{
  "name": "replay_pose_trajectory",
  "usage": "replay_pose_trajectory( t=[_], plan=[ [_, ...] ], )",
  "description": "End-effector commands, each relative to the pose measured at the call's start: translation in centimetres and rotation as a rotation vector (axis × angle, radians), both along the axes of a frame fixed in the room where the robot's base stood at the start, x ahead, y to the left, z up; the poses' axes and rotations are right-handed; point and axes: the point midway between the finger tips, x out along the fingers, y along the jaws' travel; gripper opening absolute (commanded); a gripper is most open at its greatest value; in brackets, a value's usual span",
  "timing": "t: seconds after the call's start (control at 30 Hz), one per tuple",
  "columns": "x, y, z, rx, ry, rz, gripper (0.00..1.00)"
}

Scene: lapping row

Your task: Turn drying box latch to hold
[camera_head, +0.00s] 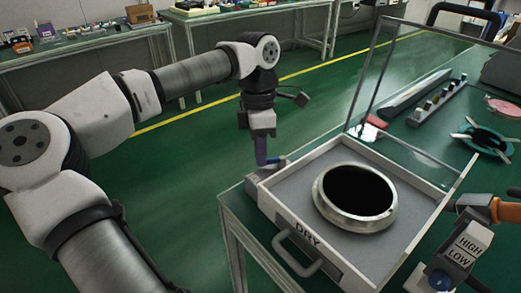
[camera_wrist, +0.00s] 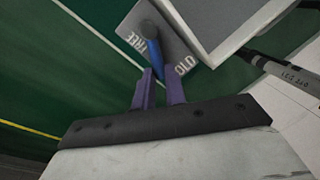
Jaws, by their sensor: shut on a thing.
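The drying box (camera_head: 330,242), marked DRY, is at the right of the head view with its clear lid (camera_head: 420,95) raised. Its latch sits at the near left corner: in the wrist view a grey plate (camera_wrist: 177,45) carries the word FREE and a partly hidden word ending in OLD. The blue latch lever (camera_wrist: 154,47) runs from a dark pivot on the plate toward my fingers, pointing between the two words. My gripper (camera_wrist: 160,80) has its purple fingers shut on the lever's end. In the head view my gripper (camera_head: 262,158) hangs at that corner, and the lever is mostly hidden.
A metal ring (camera_head: 355,193) lies inside the box, and a grey handle (camera_head: 298,254) is on its front. A HIGH/LOW switch unit (camera_head: 458,250) and an orange-handled tool (camera_head: 503,211) are at the right. Green floor is open left of the bench.

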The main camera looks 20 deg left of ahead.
Motion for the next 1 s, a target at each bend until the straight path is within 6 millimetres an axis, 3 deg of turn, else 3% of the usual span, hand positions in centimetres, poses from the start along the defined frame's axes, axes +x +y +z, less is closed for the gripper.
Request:
replay_pose_trajectory(
  t=[1.0],
  plan=[
    [-2.0, -1.4, 0.0, 0.0, -0.002, 0.516, 0.0]
  ],
)
